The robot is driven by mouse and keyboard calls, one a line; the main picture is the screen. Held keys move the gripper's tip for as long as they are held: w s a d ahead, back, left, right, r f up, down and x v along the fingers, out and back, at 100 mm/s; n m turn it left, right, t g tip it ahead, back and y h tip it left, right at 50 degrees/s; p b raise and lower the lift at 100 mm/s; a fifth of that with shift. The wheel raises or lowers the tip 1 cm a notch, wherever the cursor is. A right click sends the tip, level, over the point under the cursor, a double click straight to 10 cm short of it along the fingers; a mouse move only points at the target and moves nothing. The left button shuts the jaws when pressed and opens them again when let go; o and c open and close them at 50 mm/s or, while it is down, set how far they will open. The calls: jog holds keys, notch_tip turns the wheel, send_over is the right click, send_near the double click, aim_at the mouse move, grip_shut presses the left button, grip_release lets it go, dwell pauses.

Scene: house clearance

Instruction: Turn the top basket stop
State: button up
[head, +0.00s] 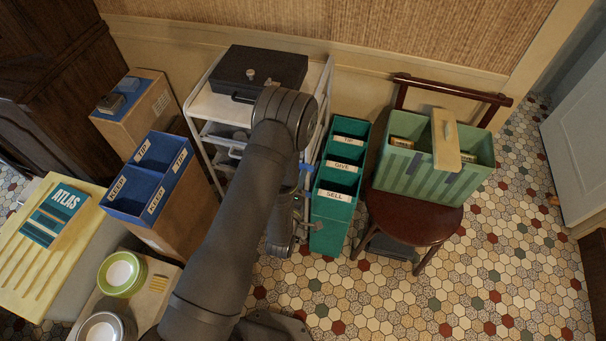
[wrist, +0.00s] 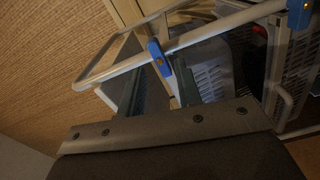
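The white basket trolley (head: 322,100) stands against the wall behind my arm. In the wrist view, a blue stop (wrist: 159,58) with an orange dot sits on a white trolley rail (wrist: 215,38). A second blue stop (wrist: 299,14) is at the upper right edge. My gripper (wrist: 158,76) has its two dark fingers apart, with the nearer blue stop just beyond and between their tips. I cannot tell whether they touch it.
A black case (head: 262,68) lies on the trolley top. A green sorting bin (head: 330,222) stands close on the right, beside a chair (head: 412,218) with a green striped box. A blue-topped carton (head: 150,180) stands left. Tiled floor (head: 500,270) is clear at right.

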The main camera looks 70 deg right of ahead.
aim_at(306, 167)
jog(key=shift+d, duration=0.95)
jog(key=shift+d, duration=0.3)
jog(key=shift+c, duration=0.4)
grip_shut()
